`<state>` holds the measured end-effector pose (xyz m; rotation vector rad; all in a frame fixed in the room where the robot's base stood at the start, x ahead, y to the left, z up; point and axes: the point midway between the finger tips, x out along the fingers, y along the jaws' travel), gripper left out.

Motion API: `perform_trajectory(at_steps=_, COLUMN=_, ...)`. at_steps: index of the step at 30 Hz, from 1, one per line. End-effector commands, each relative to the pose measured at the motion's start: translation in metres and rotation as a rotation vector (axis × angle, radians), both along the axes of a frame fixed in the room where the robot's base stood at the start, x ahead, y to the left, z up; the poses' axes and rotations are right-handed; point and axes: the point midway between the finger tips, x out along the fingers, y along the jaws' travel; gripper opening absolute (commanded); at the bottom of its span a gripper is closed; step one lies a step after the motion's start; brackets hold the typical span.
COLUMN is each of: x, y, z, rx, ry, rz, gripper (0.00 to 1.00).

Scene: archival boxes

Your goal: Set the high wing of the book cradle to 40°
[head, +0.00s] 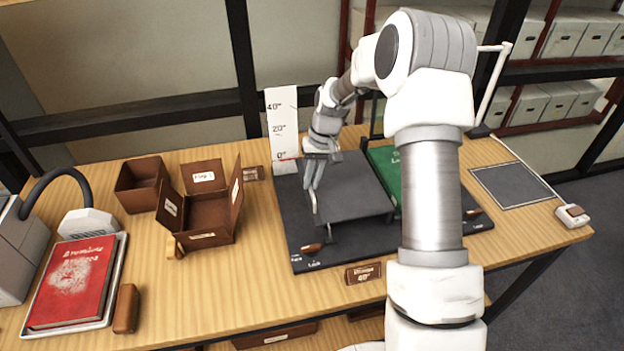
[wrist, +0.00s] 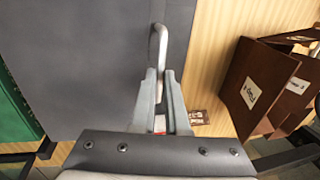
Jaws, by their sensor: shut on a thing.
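The book cradle has a dark base (head: 300,262) on the wooden table. Its grey left wing (head: 352,188) is a bare panel lying nearly flat, a little above the base. A white upright scale (head: 282,118) marked 0°, 20° and 40° stands behind it, with a red mark near 0°. My gripper (head: 313,190) is at the wing's left edge. In the wrist view my gripper (wrist: 160,85) is shut on a metal loop handle (wrist: 158,42) at the wing's edge. A brown lever (head: 311,248) sits by the free/lock lettering at the base's front left.
A green book (head: 384,165) lies on the cradle's right side, partly behind my arm. Open brown boxes (head: 207,211) stand left of the cradle. A red book (head: 72,282) lies far left; a dark mat (head: 512,186) is right.

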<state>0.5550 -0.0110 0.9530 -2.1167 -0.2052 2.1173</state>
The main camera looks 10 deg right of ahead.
Motion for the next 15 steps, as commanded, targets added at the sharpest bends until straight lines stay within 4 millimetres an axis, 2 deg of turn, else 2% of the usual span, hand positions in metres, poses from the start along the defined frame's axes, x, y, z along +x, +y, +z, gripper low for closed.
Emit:
perform_trajectory(at_steps=8, x=0.001, y=-0.002, z=0.004, rx=0.012, ry=-0.001, rz=-0.003, gripper=0.00)
perform_trajectory(at_steps=15, x=0.001, y=-0.010, z=0.025, rx=0.107, ry=-0.002, rz=-0.006, gripper=0.00)
